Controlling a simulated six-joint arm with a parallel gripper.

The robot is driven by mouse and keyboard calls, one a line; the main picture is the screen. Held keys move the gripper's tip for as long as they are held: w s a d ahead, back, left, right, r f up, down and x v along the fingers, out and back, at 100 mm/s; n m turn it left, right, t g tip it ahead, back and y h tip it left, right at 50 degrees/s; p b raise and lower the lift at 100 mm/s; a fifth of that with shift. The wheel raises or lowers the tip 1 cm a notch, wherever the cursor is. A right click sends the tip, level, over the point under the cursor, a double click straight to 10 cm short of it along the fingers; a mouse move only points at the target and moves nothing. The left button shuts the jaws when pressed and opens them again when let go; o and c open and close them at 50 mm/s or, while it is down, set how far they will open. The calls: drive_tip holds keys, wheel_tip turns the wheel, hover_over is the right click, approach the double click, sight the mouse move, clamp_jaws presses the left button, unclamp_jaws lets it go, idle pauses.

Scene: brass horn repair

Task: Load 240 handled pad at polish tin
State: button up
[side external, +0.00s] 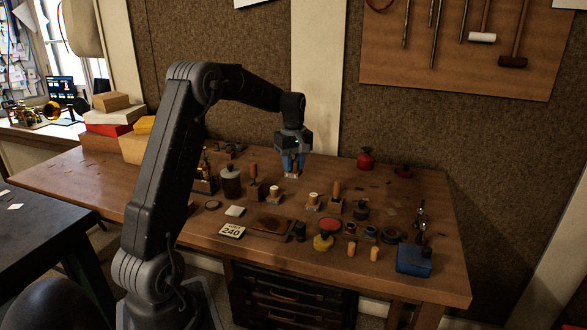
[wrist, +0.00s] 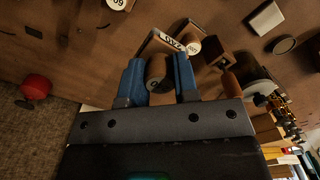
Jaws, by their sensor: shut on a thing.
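My gripper (side external: 293,162) is over the back middle of the bench in the side view. In the wrist view its two blue fingers (wrist: 159,80) are shut on the round wooden handle (wrist: 158,72) of a pad. A label reading 240 (wrist: 172,42) shows on the pad's block, just beyond the handle. In the side view the pad (side external: 292,175) is small below the fingers; I cannot tell whether it touches the bench. Several small round tins stand at the front right, including a red-topped one (side external: 330,226); I cannot tell which is the polish tin.
Other handled blocks (side external: 313,201) stand close in front of my gripper. A brown mat (side external: 272,224) and a 240 card (side external: 232,231) lie at the front. A dark bottle (side external: 231,181) stands left, a blue box (side external: 413,260) front right.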

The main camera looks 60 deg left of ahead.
drive_tip(key=shift+o, duration=1.4)
drive_tip(key=shift+c, duration=1.1)
approach(329, 224)
drive_tip(key=shift+f, duration=2.5)
drive_tip(key=shift+f, duration=0.6)
wheel_tip(329, 224, up, 7)
